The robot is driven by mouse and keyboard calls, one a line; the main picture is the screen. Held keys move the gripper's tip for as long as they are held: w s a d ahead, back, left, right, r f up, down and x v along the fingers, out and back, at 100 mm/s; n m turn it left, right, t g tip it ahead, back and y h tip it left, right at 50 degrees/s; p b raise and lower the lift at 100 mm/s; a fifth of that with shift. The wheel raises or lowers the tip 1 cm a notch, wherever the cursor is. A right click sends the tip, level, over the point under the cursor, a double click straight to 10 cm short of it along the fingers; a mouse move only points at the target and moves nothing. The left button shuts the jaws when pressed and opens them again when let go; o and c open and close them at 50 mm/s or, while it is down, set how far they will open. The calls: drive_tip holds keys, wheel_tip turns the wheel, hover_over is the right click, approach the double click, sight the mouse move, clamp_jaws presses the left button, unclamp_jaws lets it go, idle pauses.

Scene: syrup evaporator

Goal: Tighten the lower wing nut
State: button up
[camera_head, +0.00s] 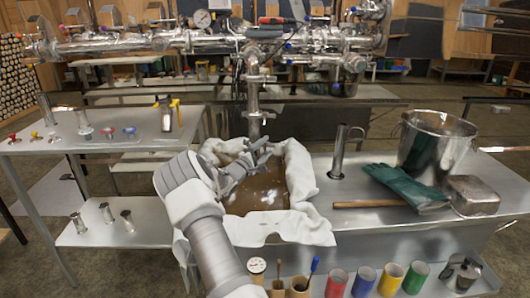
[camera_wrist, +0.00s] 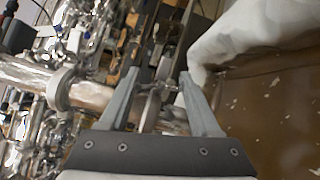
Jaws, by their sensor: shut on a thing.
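My gripper (camera_head: 258,156) is at the lower end of the upright metal pipe (camera_head: 253,95), above the cloth-lined trough. In the wrist view, the two grey fingers of my gripper (camera_wrist: 160,80) stand apart with a small shiny metal piece, the lower wing nut (camera_wrist: 156,88), between them near the tips. The fingers are shut on it. The nut's wings are too small to make out clearly, and its turn angle cannot be told. In the head view my gripper hides the nut. The metal pipe (camera_wrist: 88,95) runs behind the fingers in the wrist view.
White cloth (camera_head: 300,175) lines the trough of brown liquid (camera_head: 265,190) just below my gripper. A steel bucket (camera_head: 435,145), green gloves (camera_head: 405,185) and an upright metal tube (camera_head: 340,150) stand right. A side table (camera_head: 95,145) is left. Pipework with a gauge (camera_head: 202,19) crosses behind.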

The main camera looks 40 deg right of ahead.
drive_tip(key=shift+m+g+y+b, duration=0.3)
drive_tip(key=shift+m+b, duration=0.25)
drive_tip(key=shift+m, duration=0.35)
drive_tip(key=o, duration=1.4)
drive_tip(key=shift+c, duration=0.2)
drive_tip(key=shift+a, duration=0.15)
drive_tip(key=p+v, duration=0.3)
drive_tip(key=v, duration=1.4)
drive_tip(key=shift+s, duration=0.2)
